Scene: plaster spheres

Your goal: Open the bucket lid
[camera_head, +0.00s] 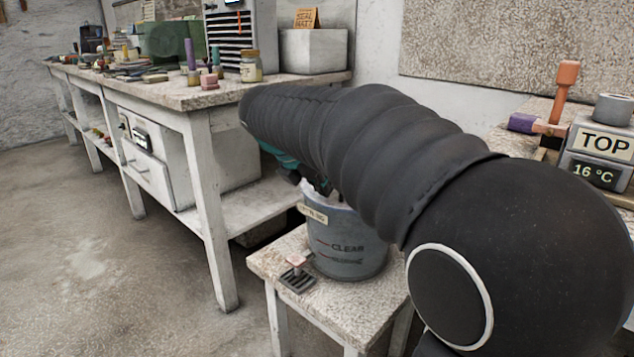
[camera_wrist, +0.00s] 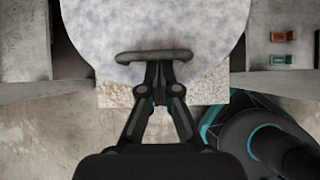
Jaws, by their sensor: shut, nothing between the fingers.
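A grey bucket (camera_head: 345,240) with dark lettering and a paper label stands on a small speckled stool in the head view. Its top is mostly hidden behind my arm. In the wrist view a round, pale mottled lid (camera_wrist: 215,30) fills the upper middle, with a dark bar (camera_wrist: 130,56) lying across its lower part. My gripper (camera_wrist: 157,74) is shut, its fingertips together just below the bar in the picture. I cannot tell whether they touch it. In the head view the gripper is largely hidden by my arm.
The stool (camera_head: 265,258) carries a small grated item (camera_head: 298,278) left of the bucket. A long cluttered workbench (camera_head: 180,95) stands behind to the left. At the right are a TOP sign (camera_head: 604,142) and an orange-handled tool (camera_head: 566,80). Floor at the left is clear.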

